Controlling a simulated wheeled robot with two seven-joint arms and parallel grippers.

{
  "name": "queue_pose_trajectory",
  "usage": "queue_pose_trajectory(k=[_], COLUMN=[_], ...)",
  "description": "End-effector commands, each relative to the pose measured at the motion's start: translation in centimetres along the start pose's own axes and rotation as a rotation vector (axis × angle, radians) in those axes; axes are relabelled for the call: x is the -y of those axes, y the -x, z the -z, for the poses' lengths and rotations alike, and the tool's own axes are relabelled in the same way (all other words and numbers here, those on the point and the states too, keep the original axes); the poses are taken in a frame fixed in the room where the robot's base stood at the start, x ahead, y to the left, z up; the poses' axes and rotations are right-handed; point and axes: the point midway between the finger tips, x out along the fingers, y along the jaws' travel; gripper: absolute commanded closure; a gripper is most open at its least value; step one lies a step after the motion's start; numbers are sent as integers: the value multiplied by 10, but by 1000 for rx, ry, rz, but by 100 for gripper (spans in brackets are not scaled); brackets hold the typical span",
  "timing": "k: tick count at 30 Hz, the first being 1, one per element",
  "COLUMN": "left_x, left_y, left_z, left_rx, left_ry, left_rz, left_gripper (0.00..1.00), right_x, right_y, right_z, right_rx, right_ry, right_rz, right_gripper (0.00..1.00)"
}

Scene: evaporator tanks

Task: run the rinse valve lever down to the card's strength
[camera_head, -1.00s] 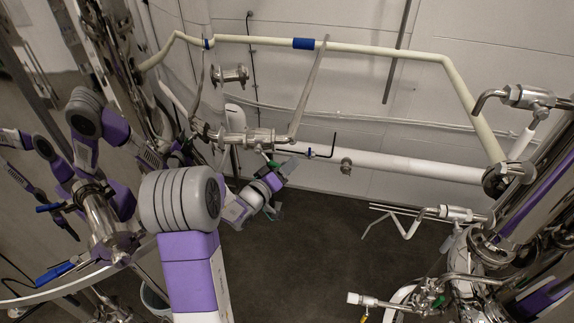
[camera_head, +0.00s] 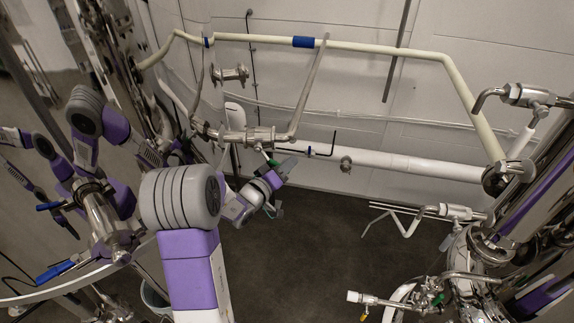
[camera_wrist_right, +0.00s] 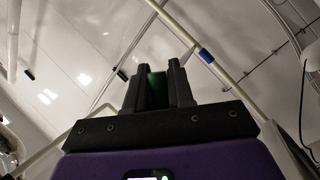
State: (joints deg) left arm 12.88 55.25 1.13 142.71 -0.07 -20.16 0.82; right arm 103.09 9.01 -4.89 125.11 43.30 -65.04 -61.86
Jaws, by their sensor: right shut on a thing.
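My right gripper (camera_head: 278,170) is below the horizontal metal valve body (camera_head: 245,136), at the end of my purple and grey arm. In the right wrist view its two black fingers (camera_wrist_right: 158,88) are closed on a green piece (camera_wrist_right: 157,86), which appears to be the rinse valve lever's grip. A bit of green (camera_head: 272,162) also shows at the gripper in the head view. Most of the lever is hidden by the gripper, so its exact angle cannot be told. No card can be read. My left gripper cannot be made out.
A pale pipe with a blue band (camera_head: 303,42) runs above, and a thick white pipe (camera_head: 400,166) runs behind. More valves (camera_head: 455,212) are at right. The dark floor (camera_head: 300,250) between is clear.

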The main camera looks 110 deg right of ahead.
Motion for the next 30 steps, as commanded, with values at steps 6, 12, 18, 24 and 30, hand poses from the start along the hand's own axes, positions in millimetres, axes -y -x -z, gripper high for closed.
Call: queue_pose_trajectory(k=[6, 12, 18, 24, 30], left_x=[0, -1, -2, -2, -2], left_y=[0, 2, 4, 6, 6], left_z=[0, 0, 0, 0, 0], left_rx=[0, 0, 0, 0, 0], left_ry=[0, 0, 0, 0, 0], left_rz=[0, 0, 0, 0, 0], left_gripper=[61, 61, 61, 61, 61], right_x=[8, 22, 38, 53, 64], right_y=[3, 9, 17, 26, 34], right_z=[0, -1, 1, 5, 10], right_rx=[30, 83, 151, 219, 276], right_ry=[-71, -196, -352, -505, -634], right_rz=[38, 102, 183, 261, 327], right_gripper=[100, 100, 100, 100, 100])
